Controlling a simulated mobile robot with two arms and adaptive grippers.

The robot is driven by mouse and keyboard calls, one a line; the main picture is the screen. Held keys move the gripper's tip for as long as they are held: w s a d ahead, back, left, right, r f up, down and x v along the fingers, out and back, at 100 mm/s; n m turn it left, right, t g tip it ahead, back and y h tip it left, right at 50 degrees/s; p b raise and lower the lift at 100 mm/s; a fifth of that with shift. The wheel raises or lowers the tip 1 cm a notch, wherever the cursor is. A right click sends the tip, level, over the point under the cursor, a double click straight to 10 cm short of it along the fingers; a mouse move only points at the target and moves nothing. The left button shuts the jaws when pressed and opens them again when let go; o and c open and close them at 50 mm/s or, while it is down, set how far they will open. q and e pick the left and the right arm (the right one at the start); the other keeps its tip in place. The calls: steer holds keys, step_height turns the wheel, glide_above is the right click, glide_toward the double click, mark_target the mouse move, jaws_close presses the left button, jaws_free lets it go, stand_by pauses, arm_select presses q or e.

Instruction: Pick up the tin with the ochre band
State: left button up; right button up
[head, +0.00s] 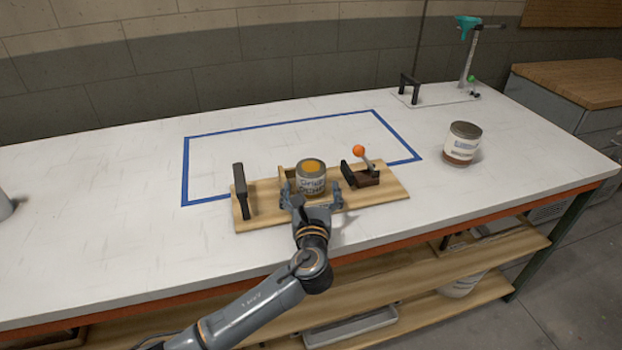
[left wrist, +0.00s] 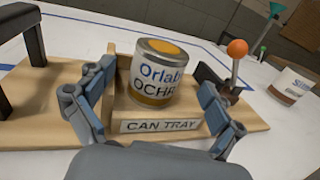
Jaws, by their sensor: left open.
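The tin with the ochre band (head: 311,180) stands upright in the wooden can tray (head: 397,190) on the white workbench. In the left wrist view the tin (left wrist: 155,75) shows an ochre disc on its lid, the words "Orlab OCHR" in part, and an ochre band low down. My left gripper (head: 312,196) is open at the tray, its fingers spread to the left and right of the tin. In the left wrist view gaps show between the tin and the fingers of my left gripper (left wrist: 155,95). My right gripper is not in view.
The tray has a black handle (head: 241,190) at left and a clamp with an orange knob (head: 359,151) at right. A second tin with a brown band (head: 461,144) stands to the right. A blue tape outline (head: 184,170) encloses clear bench behind the tray. A teal-topped stand (head: 468,60) is at the back right.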

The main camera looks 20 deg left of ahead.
mark_target(311, 172)
arm_select(q)
steer(key=shift+w+a, duration=0.1)
steer(key=shift+w, duration=0.25)
steer(key=x, duration=0.4)
steer(key=shift+w+a, duration=0.1)
steer(key=shift+w, duration=0.2)
steer(key=shift+w+a, duration=0.1)
steer(key=shift+w, duration=0.15)
steer(key=shift+c, duration=0.7)
steer(key=c, duration=1.1)
steer(key=shift+c, duration=0.6)
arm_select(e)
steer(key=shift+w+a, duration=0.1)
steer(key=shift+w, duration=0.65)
arm_select(q)
steer(key=shift+r, duration=0.15)
